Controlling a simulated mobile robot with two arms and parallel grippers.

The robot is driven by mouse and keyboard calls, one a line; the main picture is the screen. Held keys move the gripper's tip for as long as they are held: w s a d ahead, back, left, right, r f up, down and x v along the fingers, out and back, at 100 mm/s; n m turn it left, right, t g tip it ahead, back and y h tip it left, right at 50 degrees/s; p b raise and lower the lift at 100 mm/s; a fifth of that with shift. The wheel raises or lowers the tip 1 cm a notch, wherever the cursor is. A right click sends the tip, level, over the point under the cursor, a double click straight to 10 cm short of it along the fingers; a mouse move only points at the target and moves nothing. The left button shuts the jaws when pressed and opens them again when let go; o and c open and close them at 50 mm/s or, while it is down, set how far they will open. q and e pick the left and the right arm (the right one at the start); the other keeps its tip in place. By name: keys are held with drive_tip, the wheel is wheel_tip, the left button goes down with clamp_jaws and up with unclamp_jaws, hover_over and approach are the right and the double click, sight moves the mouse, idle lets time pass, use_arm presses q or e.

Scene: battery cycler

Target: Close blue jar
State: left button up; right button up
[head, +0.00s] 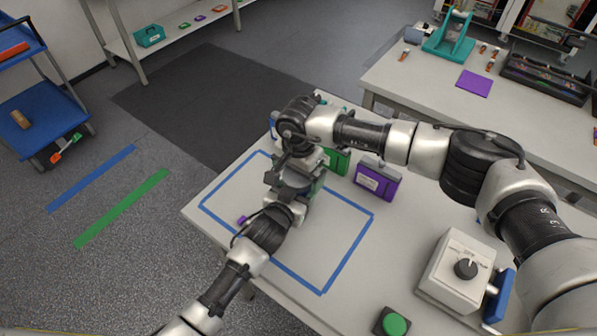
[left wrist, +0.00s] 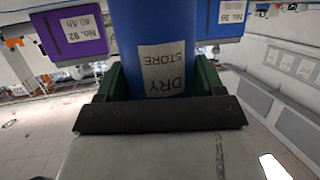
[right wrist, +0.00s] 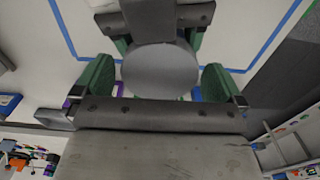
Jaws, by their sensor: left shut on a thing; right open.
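The blue jar (left wrist: 155,25) has a "DRY STORE" label, upside down in the left wrist view. My left gripper (left wrist: 160,80) is shut on it, with a green finger on each side. In the right wrist view a grey round lid (right wrist: 160,72) lies between the green fingers of my right gripper (right wrist: 160,80). Those fingers are open, with a gap on each side of the lid. In the head view both grippers meet over the taped area, the right (head: 298,168) above the left (head: 287,195), and mostly hide the jar. I cannot tell how the lid sits on it.
Blue tape (head: 350,254) outlines a rectangle on the white table (head: 410,235). A green case (head: 337,162) and a purple case (head: 376,180) stand behind the grippers. A white box with a black knob (head: 457,270) and a green button (head: 395,324) are at the right front.

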drive_tip(key=shift+r, duration=2.25)
wheel_tip(320, 180, up, 4)
drive_tip(key=shift+f, duration=0.25)
drive_tip(key=shift+f, duration=4.05)
